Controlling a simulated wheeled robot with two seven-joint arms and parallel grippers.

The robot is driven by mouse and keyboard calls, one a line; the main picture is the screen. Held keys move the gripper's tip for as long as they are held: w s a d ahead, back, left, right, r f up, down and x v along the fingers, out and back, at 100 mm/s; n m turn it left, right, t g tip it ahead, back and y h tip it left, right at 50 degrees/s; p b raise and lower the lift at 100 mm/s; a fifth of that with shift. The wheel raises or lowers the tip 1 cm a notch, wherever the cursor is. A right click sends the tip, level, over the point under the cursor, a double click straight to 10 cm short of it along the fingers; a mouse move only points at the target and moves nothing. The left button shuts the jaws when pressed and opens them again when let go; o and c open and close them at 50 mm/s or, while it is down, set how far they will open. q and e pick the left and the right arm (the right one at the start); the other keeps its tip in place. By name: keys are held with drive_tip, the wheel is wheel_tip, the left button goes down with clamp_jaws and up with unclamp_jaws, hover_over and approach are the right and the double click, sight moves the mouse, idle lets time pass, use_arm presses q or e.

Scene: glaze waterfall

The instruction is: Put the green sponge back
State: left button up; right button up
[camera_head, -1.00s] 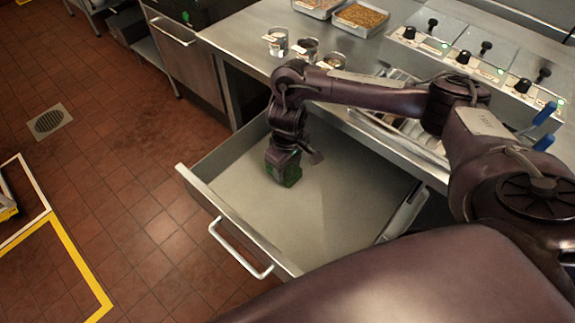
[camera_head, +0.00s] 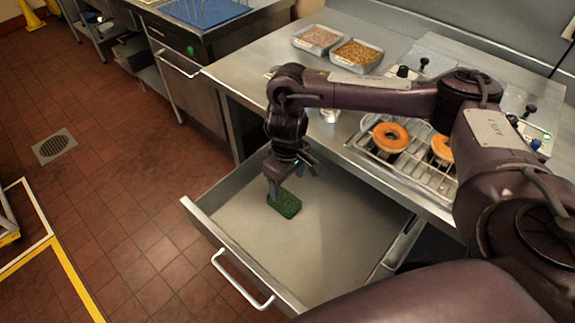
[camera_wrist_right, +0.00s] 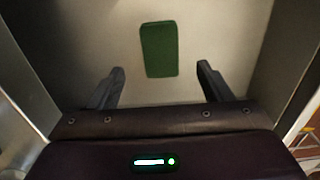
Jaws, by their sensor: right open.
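The green sponge (camera_head: 287,205) lies on the floor of the open drawer (camera_head: 330,230), in its left part. It also shows in the right wrist view (camera_wrist_right: 159,50), lying flat beyond and between my fingertips. My right gripper (camera_head: 283,185) is inside the drawer, just above the sponge in the head view. In the right wrist view its two fingers (camera_wrist_right: 161,78) are wide apart with nothing between them. My left gripper is not in view.
The steel counter (camera_head: 262,62) runs behind the drawer. A wire rack with doughnuts (camera_head: 391,137) and two trays of toppings (camera_head: 357,54) stand on it. The drawer's handle (camera_head: 240,280) faces the tiled floor. The rest of the drawer is empty.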

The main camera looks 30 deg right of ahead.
wheel_tip(320, 180, up, 3)
drive_tip(key=shift+r+p, duration=0.15)
drive_tip(key=shift+p, duration=0.25)
idle(0.3)
